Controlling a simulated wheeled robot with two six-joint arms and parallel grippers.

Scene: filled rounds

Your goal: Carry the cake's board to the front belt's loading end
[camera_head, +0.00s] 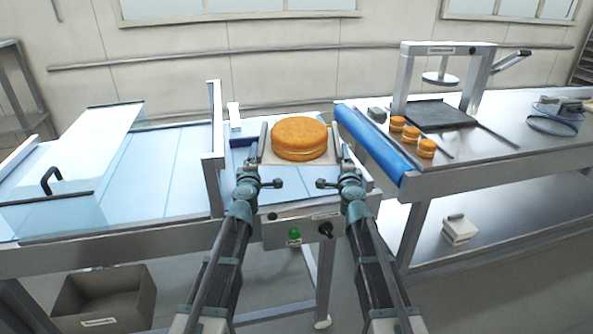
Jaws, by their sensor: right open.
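The cake (299,136), a golden-brown round with a pale filling line, sits upright on a thin pale board (270,157). The board lies over the right end of a light-blue surface (290,187). My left gripper (262,150) is at the board's left edge; its jaw gap cannot be made out. My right gripper (338,150) is open at the board's right edge, and whether it touches the board is unclear. A bright blue belt (378,146) runs along the left end of the right table. Which belt is the front one cannot be told.
Several small filled rounds (411,133) stand beside a press (440,75) on the right table (480,150). A metal post (213,150) and clear guard (110,125) stand on the left. A control panel with a green button (294,234) is below. A bin (105,297) is on the floor.

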